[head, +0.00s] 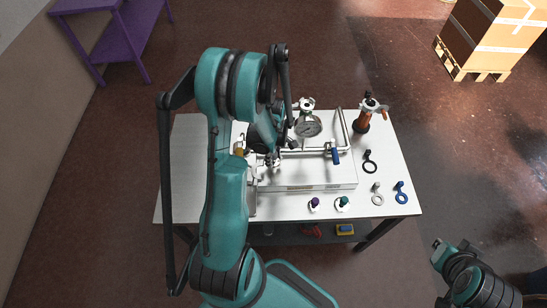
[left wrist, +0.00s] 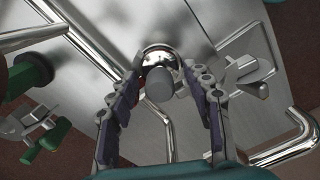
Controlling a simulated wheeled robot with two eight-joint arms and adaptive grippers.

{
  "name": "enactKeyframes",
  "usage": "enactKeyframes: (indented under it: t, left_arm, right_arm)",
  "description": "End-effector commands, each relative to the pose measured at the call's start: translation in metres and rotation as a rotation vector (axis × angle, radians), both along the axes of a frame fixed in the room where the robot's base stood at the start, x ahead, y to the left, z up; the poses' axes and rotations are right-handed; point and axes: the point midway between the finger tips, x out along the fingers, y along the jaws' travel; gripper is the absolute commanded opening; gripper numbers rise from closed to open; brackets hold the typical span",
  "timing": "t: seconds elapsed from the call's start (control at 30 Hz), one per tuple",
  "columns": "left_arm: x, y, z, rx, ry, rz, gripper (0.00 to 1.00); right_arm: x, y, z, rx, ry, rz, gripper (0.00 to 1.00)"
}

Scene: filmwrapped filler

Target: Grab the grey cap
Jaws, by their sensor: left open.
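The grey cap (left wrist: 159,84) shows in the left wrist view as a small grey cylinder in front of a round shiny metal part. My left gripper (left wrist: 166,70) is open, with one finger on each side of the cap. The left finger looks close to the cap; I cannot tell if it touches. In the head view my left gripper (head: 271,155) is over the metal rig on the table, and I cannot make out the cap there. My right arm's end (head: 440,248) is at the lower right, off the table, and its jaws are not clear.
The white table (head: 185,150) carries a metal box with pipes, a gauge (head: 308,127) and a blue-handled valve (head: 334,154). Black (head: 370,168), grey (head: 377,199) and blue (head: 402,198) ring tools lie at the right. Purple-topped (head: 314,203) and green-topped (head: 342,203) fittings stand in front.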

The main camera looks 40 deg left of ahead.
Motion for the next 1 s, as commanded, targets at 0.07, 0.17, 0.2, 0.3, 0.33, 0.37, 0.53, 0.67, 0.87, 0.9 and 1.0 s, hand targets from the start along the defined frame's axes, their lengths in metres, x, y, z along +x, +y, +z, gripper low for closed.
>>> enactKeyframes:
  t: [0.07,0.17,0.2,0.3,0.33,0.37,0.53,0.67,0.87,0.9,1.0]
  left_arm:
    - [0.0,0.0,0.0,0.0,0.0,0.0,0.44]
    - [0.0,0.0,0.0,0.0,0.0,0.0,0.18]
    - [0.0,0.0,0.001,0.0,0.0,0.0,0.07]
    - [0.0,0.0,0.0,0.0,0.0,0.0,0.0]
    - [0.0,0.0,0.001,0.0,0.0,0.0,0.0]
    - [0.0,0.0,0.001,0.0,0.0,0.0,0.0]
    - [0.0,0.0,0.001,0.0,0.0,0.0,0.0]
    - [0.0,0.0,0.006,0.0,0.0,0.0,0.0]
    - [0.0,0.0,0.032,0.0,0.0,0.0,0.0]
    - [0.0,0.0,0.041,0.0,0.0,0.0,0.0]
    - [-0.006,-0.019,0.055,0.0,0.0,-0.005,0.0]
  right_arm:
    - [0.0,0.0,0.0,0.0,0.0,0.0,0.0]
    - [0.0,0.0,0.0,0.0,0.0,0.0,0.0]
    - [0.0,0.0,0.0,0.0,0.0,0.0,0.0]
    - [0.0,0.0,0.0,0.0,0.0,0.0,0.0]
    - [0.0,0.0,0.0,0.0,0.0,0.0,0.0]
    - [0.0,0.0,0.0,0.0,0.0,0.0,0.0]
    - [0.0,0.0,0.0,0.0,0.0,0.0,0.0]
    - [0.0,0.0,0.002,0.0,0.0,0.0,0.0]
    - [0.0,0.0,0.01,0.0,0.0,0.0,0.0]
    - [0.0,0.0,0.013,0.0,0.0,0.0,0.0]
    - [0.0,0.0,0.016,0.0,0.0,0.0,0.0]
